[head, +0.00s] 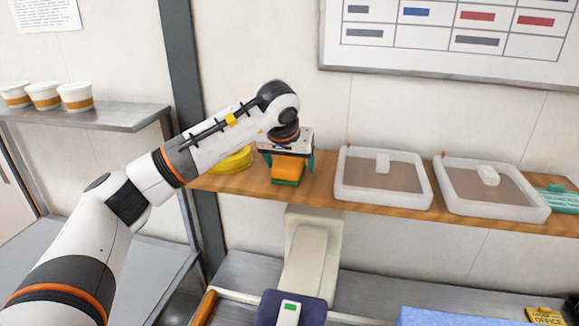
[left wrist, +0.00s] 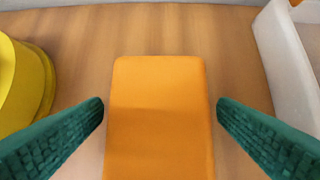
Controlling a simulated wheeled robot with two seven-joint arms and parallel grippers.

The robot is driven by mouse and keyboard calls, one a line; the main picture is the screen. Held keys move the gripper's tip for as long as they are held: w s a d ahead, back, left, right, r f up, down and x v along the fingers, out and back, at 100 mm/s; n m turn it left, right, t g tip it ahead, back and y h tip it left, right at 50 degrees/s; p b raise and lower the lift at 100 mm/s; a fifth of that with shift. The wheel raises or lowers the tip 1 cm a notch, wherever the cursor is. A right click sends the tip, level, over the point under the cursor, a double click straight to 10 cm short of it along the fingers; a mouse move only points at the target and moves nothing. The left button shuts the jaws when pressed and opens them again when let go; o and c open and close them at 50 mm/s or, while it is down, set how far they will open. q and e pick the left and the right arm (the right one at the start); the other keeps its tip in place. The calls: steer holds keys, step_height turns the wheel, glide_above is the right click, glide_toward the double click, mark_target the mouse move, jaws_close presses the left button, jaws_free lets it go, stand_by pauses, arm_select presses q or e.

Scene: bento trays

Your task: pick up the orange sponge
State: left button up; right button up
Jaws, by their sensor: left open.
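The orange sponge (head: 287,170) lies on a wooden shelf (head: 330,196), with a green layer along its lower front edge. In the left wrist view the sponge (left wrist: 160,120) fills the middle, its long side running away from me. My left gripper (head: 286,157) is above the sponge, pointing down. Its green fingers (left wrist: 160,112) stand open on either side of the sponge, with a gap on each side. My right gripper is in neither view.
A yellow round object (head: 232,161) stands close left of the sponge. A clear lidded container (head: 345,194) is close to the right, with a second one (head: 448,203) further along. A teal item (head: 560,198) lies at the shelf's right end.

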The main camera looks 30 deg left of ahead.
arm_select(q)
steer(key=shift+f, duration=0.25)
stand_by(0.3)
steer(key=c, duration=1.1)
